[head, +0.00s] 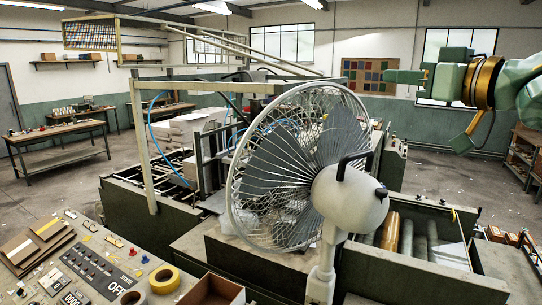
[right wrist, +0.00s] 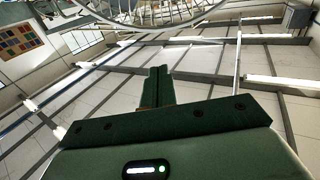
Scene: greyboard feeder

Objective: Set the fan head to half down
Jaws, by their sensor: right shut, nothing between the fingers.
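The fan stands in the middle of the head view, seen from behind and to one side. Its round wire cage (head: 240,190) faces away to the left, and its white motor housing (head: 345,203) sits on a white post (head: 321,270). A black handle (head: 350,160) rises from the housing. I cannot tell the exact tilt of the head. My right gripper (head: 390,76) is at the upper right, above and apart from the fan. Its fingers are shut and empty, also in the right wrist view (right wrist: 157,85), where the cage (right wrist: 150,16) crosses the top. My left gripper is not in view.
A control panel (head: 90,262) with switches and tape rolls fills the lower left. The feeder machine with a roller bed (head: 420,240) surrounds the fan. A metal frame (head: 140,150) stands left of the cage. The air between my right gripper and the fan looks clear.

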